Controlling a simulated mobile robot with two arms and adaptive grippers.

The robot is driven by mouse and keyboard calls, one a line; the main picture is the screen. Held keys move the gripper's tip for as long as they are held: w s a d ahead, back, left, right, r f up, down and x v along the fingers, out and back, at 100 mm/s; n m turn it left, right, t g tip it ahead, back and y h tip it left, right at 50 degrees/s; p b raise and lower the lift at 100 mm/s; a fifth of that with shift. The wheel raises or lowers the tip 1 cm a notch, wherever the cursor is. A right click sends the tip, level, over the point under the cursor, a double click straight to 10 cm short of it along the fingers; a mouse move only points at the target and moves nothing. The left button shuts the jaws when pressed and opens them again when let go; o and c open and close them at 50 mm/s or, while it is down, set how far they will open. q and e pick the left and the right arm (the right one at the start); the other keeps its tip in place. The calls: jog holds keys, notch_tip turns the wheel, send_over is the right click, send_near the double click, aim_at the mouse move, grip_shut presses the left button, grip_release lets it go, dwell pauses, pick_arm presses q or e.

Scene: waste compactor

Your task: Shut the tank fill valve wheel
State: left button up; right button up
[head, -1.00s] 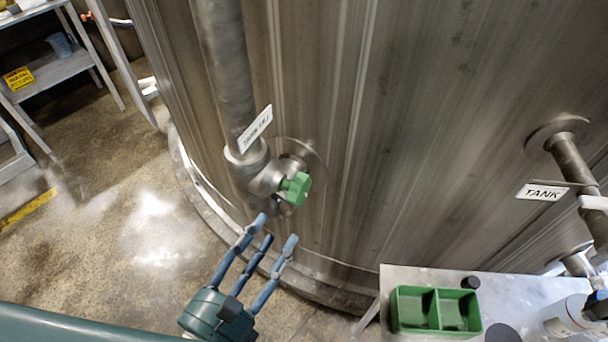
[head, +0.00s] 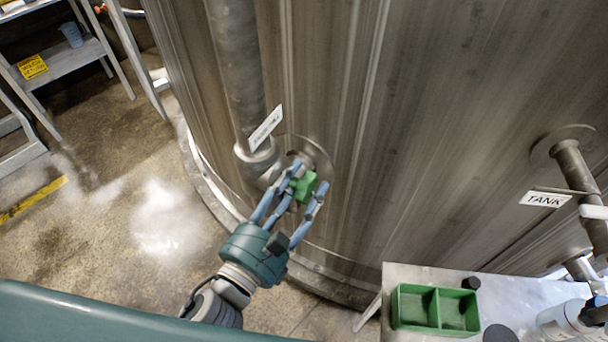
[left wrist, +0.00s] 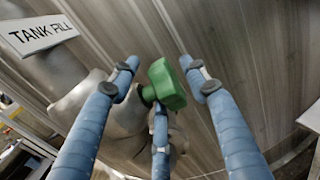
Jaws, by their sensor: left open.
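The green valve wheel (head: 304,187) sits on a grey metal valve body at the foot of a vertical pipe on the tank wall. It also shows in the left wrist view (left wrist: 167,84), near the white TANK FILL label (left wrist: 38,34). My left gripper (head: 305,177) is open, with its blue fingers spread around the green wheel. In the left wrist view the fingers (left wrist: 158,78) stand to its left, right and below. A gap shows between the wheel and the right finger; whether the lower finger touches it I cannot tell. My right gripper is not in view.
The large metal tank (head: 430,130) fills the middle and right. A table (head: 400,273) with a green two-part tray (head: 435,284) and bottles stands at the lower right. A pipe labelled TANK (head: 545,199) is at the right. The floor (head: 130,215) at left is free.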

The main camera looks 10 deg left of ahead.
pick_arm(q)
jog(key=shift+w+d, duration=0.2)
jog(key=shift+w, duration=0.4)
jog(key=c, duration=1.1)
jog(key=shift+r, duration=0.15)
jog(key=shift+c, duration=0.3)
